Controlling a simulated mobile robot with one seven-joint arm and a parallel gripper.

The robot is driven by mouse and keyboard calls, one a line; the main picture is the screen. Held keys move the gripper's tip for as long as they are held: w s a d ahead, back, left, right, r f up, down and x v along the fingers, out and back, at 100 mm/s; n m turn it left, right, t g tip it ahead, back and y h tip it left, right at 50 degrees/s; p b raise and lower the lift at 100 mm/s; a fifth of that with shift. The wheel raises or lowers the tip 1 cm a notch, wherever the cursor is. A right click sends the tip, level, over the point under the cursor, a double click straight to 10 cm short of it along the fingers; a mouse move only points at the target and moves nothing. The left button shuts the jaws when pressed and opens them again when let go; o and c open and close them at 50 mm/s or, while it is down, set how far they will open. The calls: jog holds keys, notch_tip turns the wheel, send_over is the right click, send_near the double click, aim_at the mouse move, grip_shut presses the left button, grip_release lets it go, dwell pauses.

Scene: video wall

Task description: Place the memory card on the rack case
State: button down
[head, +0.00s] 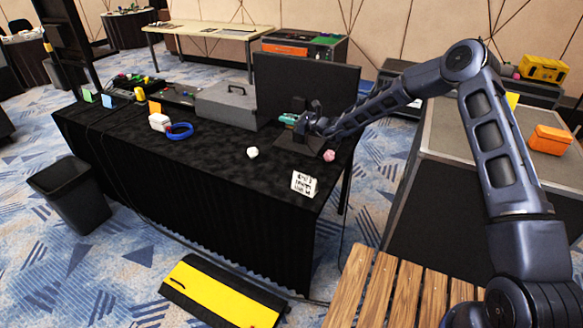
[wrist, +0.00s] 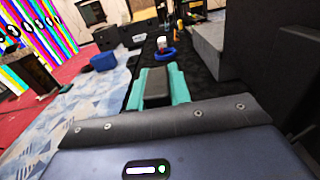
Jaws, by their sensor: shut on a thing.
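My gripper (head: 289,118) is over the right end of the black-draped table, in front of a dark monitor. In the wrist view, its teal fingers (wrist: 155,86) are shut on a small dark grey block, which looks like the memory card (wrist: 156,84). The card cannot be made out in the head view. A large dark case with a grey top and metal edges (head: 452,130), which may be the rack case, stands to the right of the table. My arm passes in front of it. An orange box (head: 550,139) sits on its top.
The draped table (head: 215,165) also holds a grey case (head: 227,104), a blue ring-shaped item (head: 180,131), a white ball (head: 252,152), a pink ball (head: 329,155) and a sign (head: 304,184). A slatted wooden bench (head: 385,290) and a yellow cable ramp (head: 222,290) are in front.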

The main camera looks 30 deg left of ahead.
jog(key=shift+f, duration=0.1)
notch_tip(320, 180, down, 19)
jog(key=shift+f, duration=0.2)
dwell(0.6)
jog(key=shift+f, duration=0.1)
jog(key=shift+f, duration=0.1)
jog(key=c, duration=1.3)
grip_release()
